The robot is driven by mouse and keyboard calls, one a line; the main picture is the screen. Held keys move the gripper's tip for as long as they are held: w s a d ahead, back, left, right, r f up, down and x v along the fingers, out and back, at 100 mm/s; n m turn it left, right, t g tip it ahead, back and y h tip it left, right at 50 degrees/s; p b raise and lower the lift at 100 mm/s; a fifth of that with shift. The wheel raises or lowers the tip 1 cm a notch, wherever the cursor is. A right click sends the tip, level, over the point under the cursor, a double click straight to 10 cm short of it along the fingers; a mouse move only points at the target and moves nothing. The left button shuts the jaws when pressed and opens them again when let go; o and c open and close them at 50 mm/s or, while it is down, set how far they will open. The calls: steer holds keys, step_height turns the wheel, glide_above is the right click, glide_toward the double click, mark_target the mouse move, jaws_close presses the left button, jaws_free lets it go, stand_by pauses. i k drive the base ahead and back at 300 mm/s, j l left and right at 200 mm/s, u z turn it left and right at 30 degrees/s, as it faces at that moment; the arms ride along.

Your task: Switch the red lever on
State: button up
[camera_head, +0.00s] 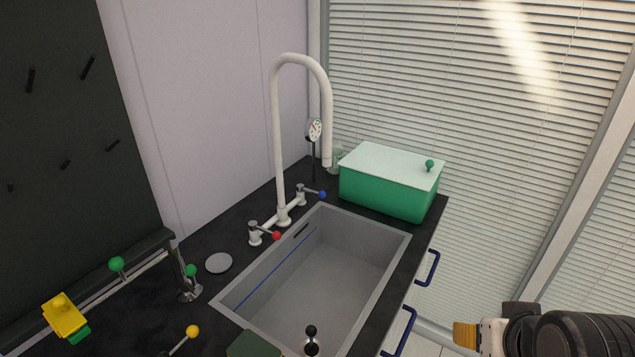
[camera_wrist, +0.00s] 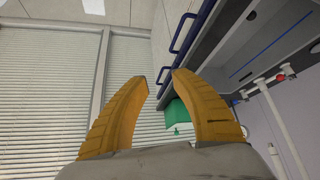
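My gripper (camera_head: 464,335) is at the lower right of the head view, out in front of the counter and well apart from the lever. In the wrist view, the two yellow fingers of my gripper (camera_wrist: 162,75) stand apart with nothing between them.
A blue-tipped lever (camera_head: 313,192) is on the tap's right base. The grey sink (camera_head: 340,260) lies in front. A green box (camera_head: 390,190) with a pale lid stands right of the tap. Blue handles (camera_head: 427,268) stick out from the counter front. Green- and yellow-knobbed levers (camera_head: 191,332) are at left.

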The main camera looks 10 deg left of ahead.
mark_target(253, 225)
steer(key=i+u, duration=0.15)
steer(key=u, duration=0.2)
steer(key=i+u, duration=0.1)
steer(key=u, duration=0.3)
